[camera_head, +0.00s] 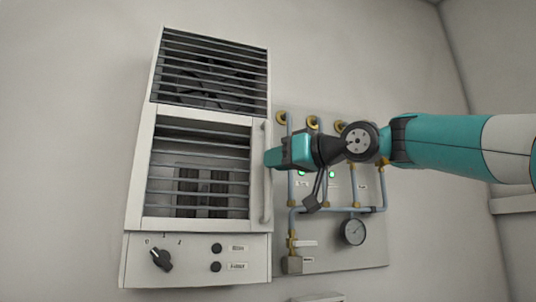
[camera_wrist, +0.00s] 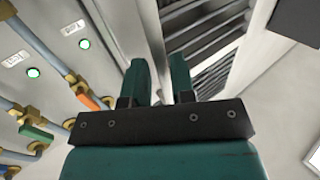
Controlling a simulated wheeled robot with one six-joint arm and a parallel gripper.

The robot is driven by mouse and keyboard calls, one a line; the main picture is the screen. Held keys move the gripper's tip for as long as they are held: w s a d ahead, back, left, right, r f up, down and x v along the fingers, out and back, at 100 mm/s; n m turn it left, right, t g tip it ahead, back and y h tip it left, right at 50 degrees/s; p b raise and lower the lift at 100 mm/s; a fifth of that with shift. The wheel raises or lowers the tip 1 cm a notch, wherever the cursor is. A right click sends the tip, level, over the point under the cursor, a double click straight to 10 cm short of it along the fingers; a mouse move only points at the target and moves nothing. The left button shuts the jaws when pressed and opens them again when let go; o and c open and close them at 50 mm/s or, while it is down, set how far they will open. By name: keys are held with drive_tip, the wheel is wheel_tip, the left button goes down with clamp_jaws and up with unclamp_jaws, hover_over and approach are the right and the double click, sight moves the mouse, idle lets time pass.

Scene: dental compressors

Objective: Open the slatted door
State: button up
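The slatted door (camera_head: 199,170) is a white frame with dark horizontal slats on the front of a white cabinet. It looks closed. Its upright white handle (camera_head: 267,198) runs along the door's right edge. My gripper (camera_head: 270,158) is at the upper-middle part of this handle, coming from the right. The exact contact is partly hidden by the fingers.
A fixed slatted vent (camera_head: 212,70) is above the door. A knob (camera_head: 161,259) and two black buttons are below it. To the right, a wall panel (camera_head: 340,262) carries blue pipes, brass valves, green lamps and a gauge (camera_head: 352,232), close beneath my arm.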

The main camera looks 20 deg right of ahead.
drive_tip(key=shift+p+x, duration=0.35)
drive_tip(key=shift+x, duration=1)
clamp_jaws()
